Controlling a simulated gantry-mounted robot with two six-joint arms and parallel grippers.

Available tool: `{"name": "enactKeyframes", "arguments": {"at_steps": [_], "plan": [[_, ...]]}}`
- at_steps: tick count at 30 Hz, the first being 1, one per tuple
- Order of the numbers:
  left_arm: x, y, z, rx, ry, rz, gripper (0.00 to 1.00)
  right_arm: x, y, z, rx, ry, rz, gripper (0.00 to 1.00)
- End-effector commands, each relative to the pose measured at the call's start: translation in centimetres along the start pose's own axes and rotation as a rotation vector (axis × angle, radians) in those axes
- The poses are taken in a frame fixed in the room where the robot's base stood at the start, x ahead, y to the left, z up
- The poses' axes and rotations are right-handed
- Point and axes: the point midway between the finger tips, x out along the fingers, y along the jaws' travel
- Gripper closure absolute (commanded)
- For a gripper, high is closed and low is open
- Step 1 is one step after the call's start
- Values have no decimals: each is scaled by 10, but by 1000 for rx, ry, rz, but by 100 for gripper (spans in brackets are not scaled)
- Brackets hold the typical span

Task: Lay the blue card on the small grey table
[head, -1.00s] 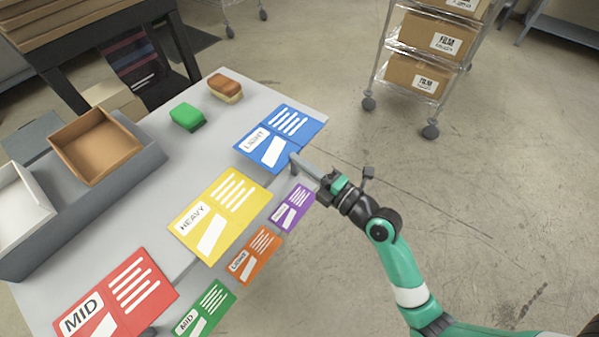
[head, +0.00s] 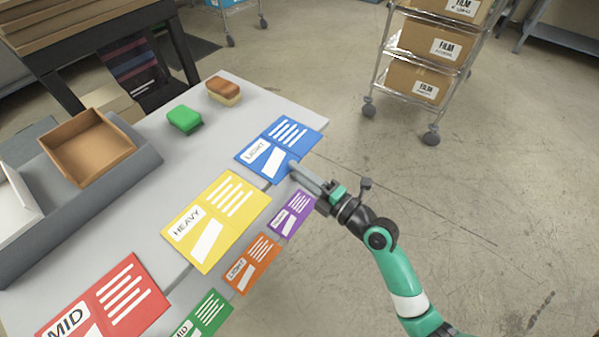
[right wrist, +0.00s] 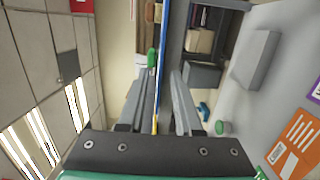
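The blue card (head: 292,132), marked LIGHT, lies on the large grey table (head: 262,103) at its far right end, along the front edge. My right gripper (head: 293,168) reaches it from the front side, its fingers at the card's near edge. In the right wrist view, the blue card (right wrist: 163,60) shows edge-on as a thin line between the two fingers (right wrist: 163,95), with a narrow gap beside it. The gripper looks open around the card. I cannot pick out a separate small grey table. My left gripper is not in view.
A yellow card (head: 215,220) and a red card (head: 105,302) lie along the same edge. Smaller purple (head: 291,212), orange (head: 252,262) and green (head: 205,315) cards sit in front. A green block (head: 184,119), a sponge (head: 223,90) and a brown tray (head: 88,148) are behind. A wheeled box rack stands beyond.

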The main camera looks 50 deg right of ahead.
Motion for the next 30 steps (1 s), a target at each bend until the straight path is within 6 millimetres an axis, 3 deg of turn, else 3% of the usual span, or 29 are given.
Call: {"name": "enactKeyframes", "arguments": {"at_steps": [7,21,25,30], "plan": [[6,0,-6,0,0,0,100,0,7,0,0,0,-1,66],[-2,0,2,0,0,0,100,-103,1,1,2,-6,-2,66],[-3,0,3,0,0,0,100,-117,2,1,0,-3,-2,66],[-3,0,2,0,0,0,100,-121,3,0,-1,0,1,66]]}}
